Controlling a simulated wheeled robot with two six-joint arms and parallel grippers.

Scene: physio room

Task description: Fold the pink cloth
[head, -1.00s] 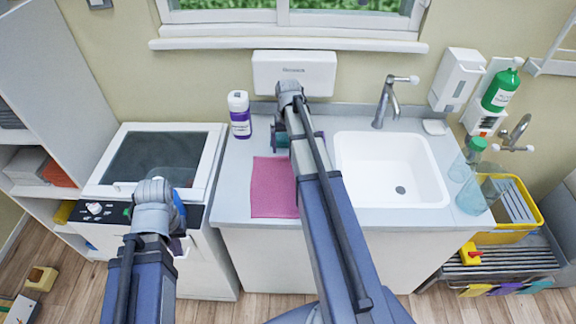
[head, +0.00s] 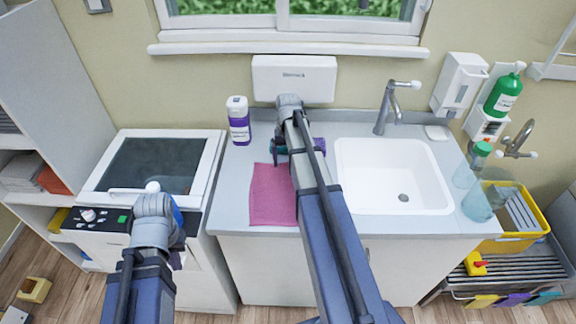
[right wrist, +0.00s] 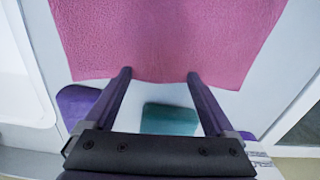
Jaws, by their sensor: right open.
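The pink cloth (head: 271,194) lies flat on the grey counter, left of the sink, its right side covered by my right arm in the head view. In the right wrist view the cloth (right wrist: 165,35) fills the top, its near edge slightly wavy. My right gripper (right wrist: 159,75) is open, its two dark fingertips at that edge, with no cloth visibly pinched between them. My left gripper (head: 177,258) hangs in front of the white oven, away from the cloth. Its fingers are mostly hidden behind its own wrist.
A teal block (right wrist: 170,118) and a purple item (right wrist: 75,103) lie on the counter behind the cloth. A white bottle with a purple label (head: 238,121) stands behind left. The white sink (head: 392,205) and tap (head: 384,108) are to the right. The counter's front strip is clear.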

